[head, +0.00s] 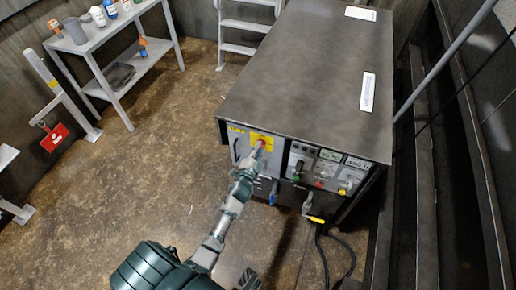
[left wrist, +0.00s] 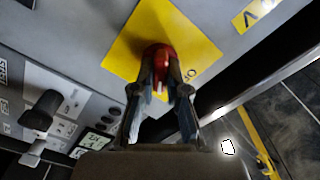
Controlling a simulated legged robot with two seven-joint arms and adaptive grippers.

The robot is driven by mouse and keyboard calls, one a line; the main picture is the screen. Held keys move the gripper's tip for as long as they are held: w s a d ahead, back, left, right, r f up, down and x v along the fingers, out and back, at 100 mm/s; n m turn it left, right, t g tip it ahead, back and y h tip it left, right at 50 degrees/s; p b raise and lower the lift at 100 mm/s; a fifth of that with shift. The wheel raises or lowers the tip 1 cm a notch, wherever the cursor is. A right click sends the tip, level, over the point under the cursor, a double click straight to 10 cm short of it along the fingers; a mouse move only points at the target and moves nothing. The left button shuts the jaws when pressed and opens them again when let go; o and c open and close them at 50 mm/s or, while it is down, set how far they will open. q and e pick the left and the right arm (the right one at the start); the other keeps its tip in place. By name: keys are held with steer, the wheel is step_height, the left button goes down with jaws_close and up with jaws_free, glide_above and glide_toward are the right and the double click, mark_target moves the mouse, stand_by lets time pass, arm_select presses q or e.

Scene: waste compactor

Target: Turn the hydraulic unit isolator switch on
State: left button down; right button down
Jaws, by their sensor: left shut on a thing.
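The hydraulic unit (head: 310,60) is a large grey cabinet with a control panel on its front. The isolator switch is a red knob (left wrist: 158,58) on a yellow plate (left wrist: 190,28), and the plate also shows at the panel's left part in the head view (head: 263,139). My left gripper (left wrist: 161,82) is shut on the red knob, one finger on each side. In the head view my left gripper (head: 259,152) reaches the knob from below and partly hides it. Lettering on the plate is partly covered.
Right of the switch are a black selector (left wrist: 45,108), small displays (head: 330,156) and buttons. Blue (head: 273,192) and yellow-tipped (head: 315,219) handles hang below. A shelf with bottles (head: 98,15) stands back left.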

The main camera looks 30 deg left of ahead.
arm_select(q)
steer(key=shift+s+d+f+m, duration=0.1)
steer(key=shift+f+m, duration=0.05)
steer(key=shift+m, duration=1.05)
steer(key=shift+w+f+m, duration=0.1)
steer(key=shift+f+m, duration=0.05)
steer(key=shift+m, duration=1.05)
steer(key=shift+s+d+f+m, duration=0.1)
steer(key=shift+f+m, duration=0.05)
steer(key=shift+m, duration=1.05)
arm_select(e)
steer(key=shift+w+f, duration=0.15)
steer(key=shift+f, duration=0.4)
arm_select(q)
steer(key=c, duration=1.2)
jaws_free()
arm_select(e)
steer(key=shift+w, duration=0.1)
arm_select(q)
steer(key=shift+r, duration=0.15)
steer(key=v, duration=1.1)
steer(key=shift+s+d, duration=0.15)
steer(key=shift+s, duration=0.2)
